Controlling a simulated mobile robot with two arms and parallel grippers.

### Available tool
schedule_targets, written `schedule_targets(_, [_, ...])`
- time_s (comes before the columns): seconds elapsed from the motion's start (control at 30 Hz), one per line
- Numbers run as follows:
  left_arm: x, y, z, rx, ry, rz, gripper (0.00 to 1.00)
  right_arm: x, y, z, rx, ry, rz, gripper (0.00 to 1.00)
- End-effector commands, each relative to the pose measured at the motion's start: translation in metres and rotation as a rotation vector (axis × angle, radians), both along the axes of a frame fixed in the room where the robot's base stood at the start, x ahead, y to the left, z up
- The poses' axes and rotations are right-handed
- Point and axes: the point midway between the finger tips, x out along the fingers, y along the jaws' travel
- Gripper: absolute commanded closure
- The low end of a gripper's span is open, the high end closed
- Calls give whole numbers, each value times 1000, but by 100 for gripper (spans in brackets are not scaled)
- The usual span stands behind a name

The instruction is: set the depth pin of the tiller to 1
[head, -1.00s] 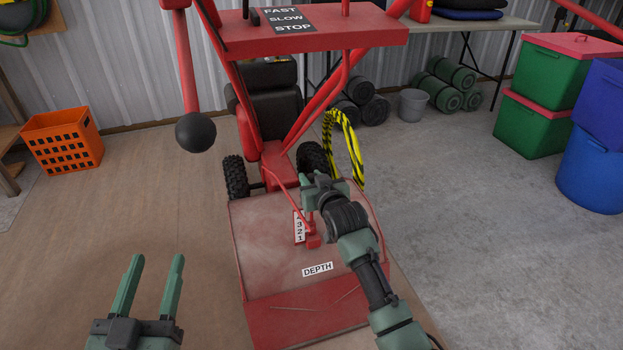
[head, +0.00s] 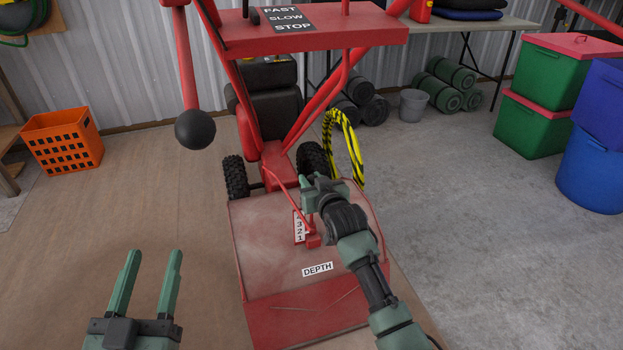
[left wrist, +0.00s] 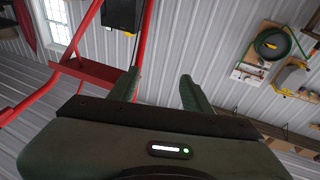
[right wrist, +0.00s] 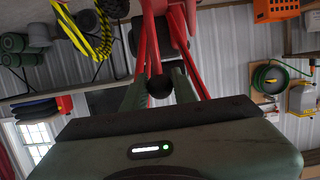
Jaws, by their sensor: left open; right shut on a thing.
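The red tiller (head: 265,240) stands in front of me. Its white depth scale (head: 299,228) shows 3, 2 and 1 downward, with its top partly covered. A small red block (head: 313,241) sits beside the scale's lower end, near the 1. My right gripper (head: 314,193) is shut on the top of the depth pin, just above the scale. A dark round end (right wrist: 160,88) shows between its fingers in the right wrist view. The pin's exact seat cannot be made out. My left gripper (head: 154,256) is open and empty, left of the tiller.
A DEPTH label (head: 317,269) lies on the tiller's hood. A yellow-black hoop (head: 345,145) stands behind my right gripper.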

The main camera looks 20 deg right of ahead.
Motion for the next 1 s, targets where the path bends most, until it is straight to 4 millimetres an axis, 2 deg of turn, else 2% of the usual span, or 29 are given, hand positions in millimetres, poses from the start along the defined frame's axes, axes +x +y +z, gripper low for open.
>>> schedule_targets(0.1, [-1,-1,3,-6,-21,-2,51,-1,0,-7,1,9,0,100])
schedule_targets(0.77, [-5,-3,24,-33,-127,-11,51,-1,0,-21,1,8,0,100])
schedule_targets(0.8, [-5,-3,26,-35,-133,-12,51,-1,0,-21,1,8,0,70])
schedule_targets(1.0, [-5,-3,28,-36,-137,-12,51,-1,0,-19,1,6,0,14])
